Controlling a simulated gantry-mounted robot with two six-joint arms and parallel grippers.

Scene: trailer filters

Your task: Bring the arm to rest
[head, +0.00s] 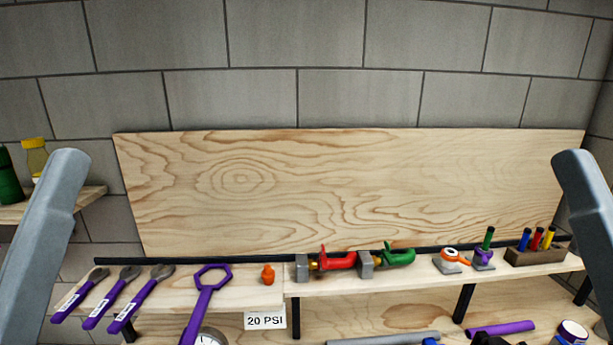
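Two grey arm links of mine stand at the left and right edges of the head view. They rise up and lean inward at the sides of the shelf. Neither gripper shows in this view, so I cannot see their fingers or anything they may hold.
A wooden shelf (240,296) carries purple wrenches (106,305), a purple ring wrench (205,295), an orange piece (268,274), a red-handled tool (338,261), a green-handled tool (398,256) and a marker block (535,254). A plywood board (350,190) stands behind. Bottles (35,158) stand far left.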

